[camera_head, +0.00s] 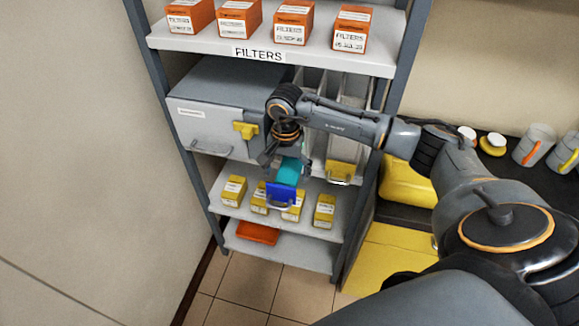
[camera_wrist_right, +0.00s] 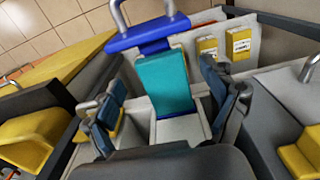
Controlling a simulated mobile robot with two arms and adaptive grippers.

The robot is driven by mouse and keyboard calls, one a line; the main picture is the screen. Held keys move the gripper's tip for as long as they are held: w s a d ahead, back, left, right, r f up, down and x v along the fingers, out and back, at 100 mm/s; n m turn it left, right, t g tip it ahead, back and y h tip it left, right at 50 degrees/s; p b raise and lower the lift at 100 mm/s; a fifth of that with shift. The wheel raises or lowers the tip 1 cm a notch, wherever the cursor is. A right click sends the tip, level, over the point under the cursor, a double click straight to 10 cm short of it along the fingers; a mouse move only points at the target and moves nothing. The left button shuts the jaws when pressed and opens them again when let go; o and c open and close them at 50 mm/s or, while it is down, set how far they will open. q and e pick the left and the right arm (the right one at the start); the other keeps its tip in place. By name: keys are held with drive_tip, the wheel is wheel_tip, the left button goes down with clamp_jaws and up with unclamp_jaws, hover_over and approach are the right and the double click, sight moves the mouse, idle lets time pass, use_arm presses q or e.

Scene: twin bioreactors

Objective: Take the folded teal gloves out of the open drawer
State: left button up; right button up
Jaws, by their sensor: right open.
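The folded teal gloves (camera_head: 289,172) lie in the open drawer with the blue front (camera_head: 281,194), pulled out of the shelf unit. In the right wrist view the gloves (camera_wrist_right: 166,84) show as a flat teal block behind the blue drawer front (camera_wrist_right: 150,34) and its metal handle. My right gripper (camera_head: 284,166) is at the drawer. Its two fingers (camera_wrist_right: 162,98) are spread apart, one on each side of the gloves, with gaps between. Whether a finger touches the drawer walls I cannot tell. My left gripper is not in view.
A grey cabinet with a yellow latch (camera_head: 245,130) stands left of the drawer. Yellow-fronted drawers (camera_head: 340,172) are at its right. Yellow boxes (camera_head: 324,211) stand on the shelf below, orange filter boxes (camera_head: 292,22) above. A dark counter with mugs (camera_head: 534,145) is at right.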

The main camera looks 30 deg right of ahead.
drive_tip(key=shift+f, duration=0.75)
drive_tip(key=c, duration=0.9)
drive_tip(key=shift+o, duration=0.2)
